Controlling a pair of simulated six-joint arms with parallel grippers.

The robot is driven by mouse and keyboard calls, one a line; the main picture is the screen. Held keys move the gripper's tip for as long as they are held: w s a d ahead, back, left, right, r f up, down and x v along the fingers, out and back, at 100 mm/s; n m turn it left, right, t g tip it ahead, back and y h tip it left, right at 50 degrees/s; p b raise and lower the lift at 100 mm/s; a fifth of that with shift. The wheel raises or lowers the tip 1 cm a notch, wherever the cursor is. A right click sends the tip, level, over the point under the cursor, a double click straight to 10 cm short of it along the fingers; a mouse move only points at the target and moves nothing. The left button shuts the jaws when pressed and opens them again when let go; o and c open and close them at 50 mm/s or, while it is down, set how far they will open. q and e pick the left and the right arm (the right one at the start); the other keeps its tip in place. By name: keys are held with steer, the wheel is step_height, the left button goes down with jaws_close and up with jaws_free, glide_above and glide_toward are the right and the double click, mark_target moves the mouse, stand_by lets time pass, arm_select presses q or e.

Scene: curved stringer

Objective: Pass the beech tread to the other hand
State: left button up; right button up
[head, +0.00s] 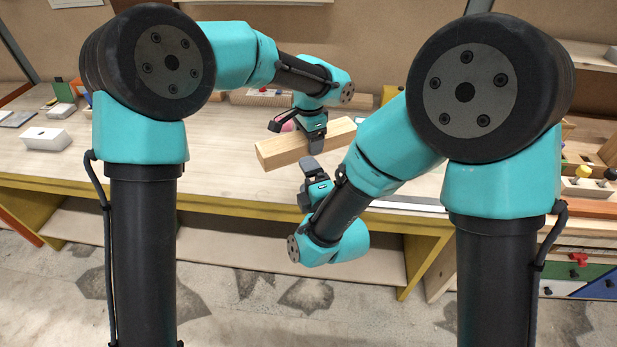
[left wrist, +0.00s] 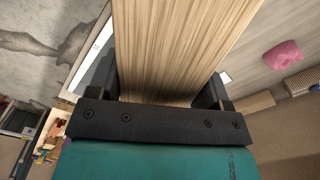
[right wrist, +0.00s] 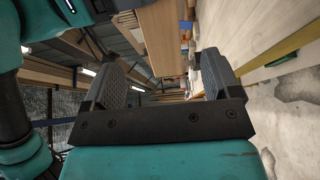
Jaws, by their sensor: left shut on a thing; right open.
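The beech tread (head: 275,152) is a pale wooden block, held above the bench in the head view. My left gripper (head: 314,128) is shut on it near its middle. In the left wrist view the tread (left wrist: 185,40) fills the space between the two dark fingers and runs away from the camera. My right gripper (head: 312,180) is open and empty, nearer the bench's front edge, apart from the tread. In the right wrist view a wooden block that appears to be the tread (right wrist: 160,35) shows beyond the open fingers.
The pale bench top (head: 225,175) is clear at the front left. A white box (head: 47,137) stands at the left. A pink object (left wrist: 283,54) lies on the bench behind the tread. Wooden parts and trays (head: 590,185) crowd the right end.

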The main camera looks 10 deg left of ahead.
mark_target(291, 147)
steer(key=x, duration=1.2)
steer(key=c, duration=1.3)
arm_select(q)
steer(key=o, duration=1.4)
arm_select(e)
steer(key=shift+c, duration=0.5)
arm_select(q)
step_height(291, 147, up, 12)
steer(key=shift+r, duration=0.1)
